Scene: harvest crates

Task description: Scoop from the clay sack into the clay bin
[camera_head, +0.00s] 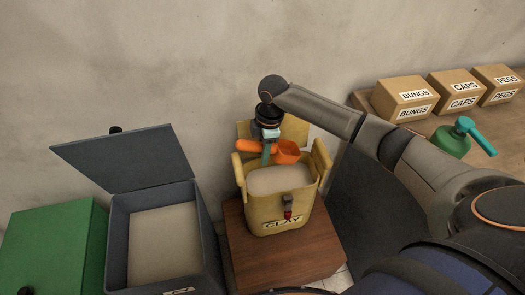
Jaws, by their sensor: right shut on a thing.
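A yellow sack-like container (262,212) labelled CLAY stands open on a brown wooden stand, with pale material inside. My right gripper (268,150) is above its opening, pointing down. It is shut on an orange scoop (287,154), whose cup is on the right and handle end on the left. I cannot tell whether the scoop holds anything. A grey bin (118,242) stands to the left with its lid (130,158) raised, and pale material shows inside. Its label is at the bottom edge and unreadable. My left gripper is out of view.
A green box (55,240) stands at the far left. At the right, a wooden bench holds boxes labelled BUNGS (405,98), CAPS (455,92) and PEGS (497,85), and a green can-like object (452,142). A bare wall is behind.

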